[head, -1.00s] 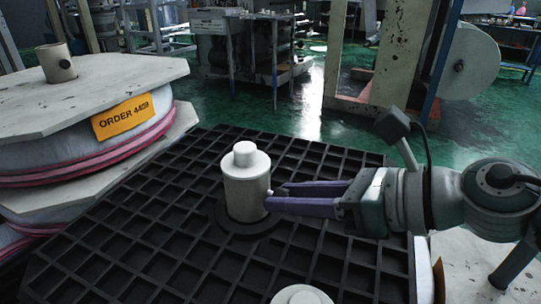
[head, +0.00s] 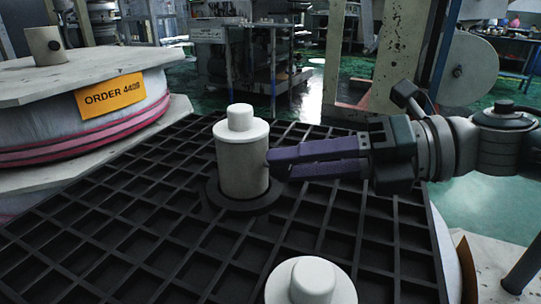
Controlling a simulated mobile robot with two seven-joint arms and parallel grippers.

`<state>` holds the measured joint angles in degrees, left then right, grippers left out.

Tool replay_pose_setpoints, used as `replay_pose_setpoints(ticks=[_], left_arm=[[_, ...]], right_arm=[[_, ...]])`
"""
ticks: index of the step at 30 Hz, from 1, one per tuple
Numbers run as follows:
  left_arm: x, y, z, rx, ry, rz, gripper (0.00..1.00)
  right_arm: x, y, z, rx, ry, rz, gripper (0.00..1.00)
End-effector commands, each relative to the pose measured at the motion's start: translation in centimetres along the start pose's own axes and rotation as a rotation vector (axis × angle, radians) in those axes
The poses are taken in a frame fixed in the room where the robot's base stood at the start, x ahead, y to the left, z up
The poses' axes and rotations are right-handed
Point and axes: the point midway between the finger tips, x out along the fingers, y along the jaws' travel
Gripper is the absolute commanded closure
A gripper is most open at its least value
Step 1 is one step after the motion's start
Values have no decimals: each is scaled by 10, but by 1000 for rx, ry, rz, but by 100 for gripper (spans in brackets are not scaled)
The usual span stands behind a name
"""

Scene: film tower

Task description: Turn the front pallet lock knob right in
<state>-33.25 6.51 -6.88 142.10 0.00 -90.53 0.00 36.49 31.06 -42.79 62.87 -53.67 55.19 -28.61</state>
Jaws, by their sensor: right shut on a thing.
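A pale grey post with a white stepped cap (head: 242,150) stands upright on a round dark base on the black grid pallet (head: 180,235). My right gripper (head: 270,161) comes in from the right, its purple fingers level, with the tips at the post's right side. Its fingers are closed together there on the lock knob, which the fingertips hide. How far in the knob sits cannot be seen. My left gripper is not in view.
A wrapped roll with an orange label (head: 110,95) lies between pale boards on the left, with a short post (head: 46,46) on top. A second white cap (head: 310,284) stands at the bottom edge. Green floor (head: 310,105) lies beyond the pallet.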

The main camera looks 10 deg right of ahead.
Motion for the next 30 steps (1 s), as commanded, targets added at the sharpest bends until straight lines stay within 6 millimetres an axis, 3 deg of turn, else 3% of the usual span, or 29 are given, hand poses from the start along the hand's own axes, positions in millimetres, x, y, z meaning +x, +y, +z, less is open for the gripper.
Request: replay_pose_setpoints(ticks=[1,12,30], left_arm=[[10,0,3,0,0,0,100],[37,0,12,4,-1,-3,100],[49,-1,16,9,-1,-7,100]], right_arm=[[1,-5,-2,40,1,18,100],[1,-7,-1,321,21,137,100],[1,-5,-1,492,32,209,100]])
